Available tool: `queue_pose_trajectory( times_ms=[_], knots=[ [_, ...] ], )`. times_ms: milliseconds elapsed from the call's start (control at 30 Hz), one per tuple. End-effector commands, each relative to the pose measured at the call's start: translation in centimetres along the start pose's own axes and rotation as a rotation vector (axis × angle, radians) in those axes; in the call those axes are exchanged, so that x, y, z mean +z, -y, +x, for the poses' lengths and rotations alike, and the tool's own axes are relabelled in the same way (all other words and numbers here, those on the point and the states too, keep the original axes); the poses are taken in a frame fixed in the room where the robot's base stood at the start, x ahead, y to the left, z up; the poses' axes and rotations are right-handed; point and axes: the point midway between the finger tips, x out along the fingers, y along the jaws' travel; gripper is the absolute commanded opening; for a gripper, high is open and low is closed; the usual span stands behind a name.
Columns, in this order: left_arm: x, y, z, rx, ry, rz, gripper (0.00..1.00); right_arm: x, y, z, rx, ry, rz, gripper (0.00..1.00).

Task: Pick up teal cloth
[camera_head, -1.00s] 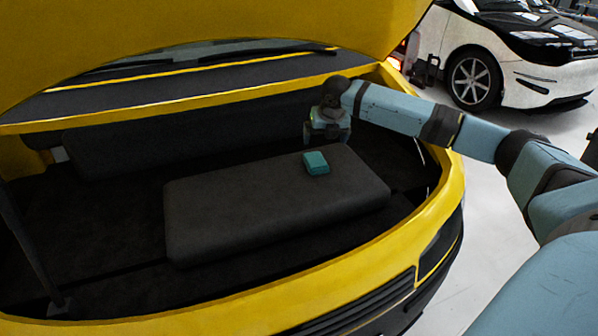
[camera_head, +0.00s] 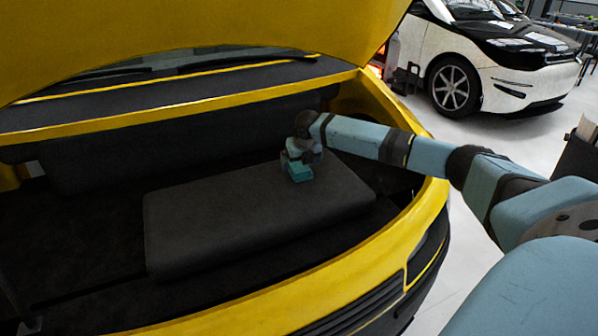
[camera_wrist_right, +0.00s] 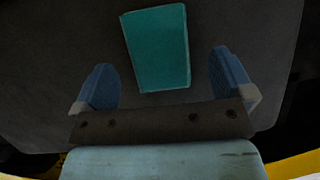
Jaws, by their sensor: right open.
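The teal cloth (camera_head: 300,172) is a small folded block lying on the dark padded box (camera_head: 230,222) inside the yellow car's open front compartment. My right gripper (camera_head: 297,168) is right at the cloth in the head view, and partly overlaps it. In the right wrist view the cloth (camera_wrist_right: 158,48) lies ahead of my open right gripper (camera_wrist_right: 162,80), roughly centred between its two blue fingers and mostly beyond their tips. The fingers appear apart from the cloth. My left gripper is not in view.
The yellow hood (camera_head: 200,40) hangs over the compartment from above. The yellow front rim (camera_head: 370,265) curves around its near and right sides. A white and black car (camera_head: 490,75) stands at the back right. The padded box top is otherwise clear.

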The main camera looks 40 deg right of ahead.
Motion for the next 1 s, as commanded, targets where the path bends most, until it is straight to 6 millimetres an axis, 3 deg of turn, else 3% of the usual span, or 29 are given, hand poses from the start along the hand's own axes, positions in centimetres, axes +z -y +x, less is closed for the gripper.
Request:
queue_pose_trajectory(
  times_ms=[133, 433, 667, 1000],
  knots=[
    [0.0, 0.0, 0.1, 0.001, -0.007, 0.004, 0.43, 0.0, 0.0, 2.1, 0.000, 0.000, 0.001, 0.99],
    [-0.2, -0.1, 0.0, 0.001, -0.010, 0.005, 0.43, 0.1, 0.0, 2.5, 0.000, 0.001, 0.000, 0.99],
    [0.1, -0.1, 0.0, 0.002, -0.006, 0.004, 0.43, 0.1, 0.0, 2.5, 0.000, 0.001, 0.000, 0.46],
    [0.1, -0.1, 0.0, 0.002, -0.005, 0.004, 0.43, 0.1, 0.0, 2.3, 0.000, 0.001, 0.000, 0.42]
  ],
)
